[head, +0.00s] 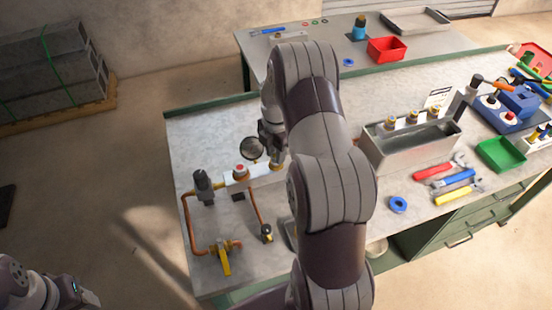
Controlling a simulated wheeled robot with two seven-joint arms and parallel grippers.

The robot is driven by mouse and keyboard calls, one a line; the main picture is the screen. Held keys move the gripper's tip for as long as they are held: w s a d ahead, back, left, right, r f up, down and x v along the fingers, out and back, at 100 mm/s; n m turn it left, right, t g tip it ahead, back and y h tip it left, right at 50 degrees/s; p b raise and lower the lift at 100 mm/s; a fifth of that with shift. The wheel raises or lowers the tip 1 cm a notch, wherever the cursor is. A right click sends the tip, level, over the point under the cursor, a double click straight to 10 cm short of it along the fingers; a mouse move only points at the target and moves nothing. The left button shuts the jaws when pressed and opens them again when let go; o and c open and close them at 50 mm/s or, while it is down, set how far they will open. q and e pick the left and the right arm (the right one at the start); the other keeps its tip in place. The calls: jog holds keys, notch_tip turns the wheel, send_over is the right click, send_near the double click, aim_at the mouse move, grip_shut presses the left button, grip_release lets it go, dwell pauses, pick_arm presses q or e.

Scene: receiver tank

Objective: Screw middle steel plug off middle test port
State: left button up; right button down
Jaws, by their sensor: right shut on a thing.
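The white receiver tank (234,179) lies near the left end of the workbench, partly hidden by my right arm. A red-topped fitting (240,169) stands on it, and a brass-coloured port (276,166) shows right of that. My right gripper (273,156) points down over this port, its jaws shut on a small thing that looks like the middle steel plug. The fingertips and plug are too small and covered to make out clearly. Other ports may be hidden behind my arm. My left gripper (88,297) is at the lower left corner, away from the bench; its jaws are unclear.
A round gauge (252,148) stands behind the tank. Copper pipe (187,225) and a yellow-handled valve (223,260) are in front. Right are a steel bin (398,155) with several fittings, wrenches (455,180), a blue ring (398,204) and a green tray (501,154).

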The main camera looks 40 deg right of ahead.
jog(key=n, duration=0.4)
jog(key=c, duration=0.7)
grip_release()
jog(key=shift+c, duration=0.2)
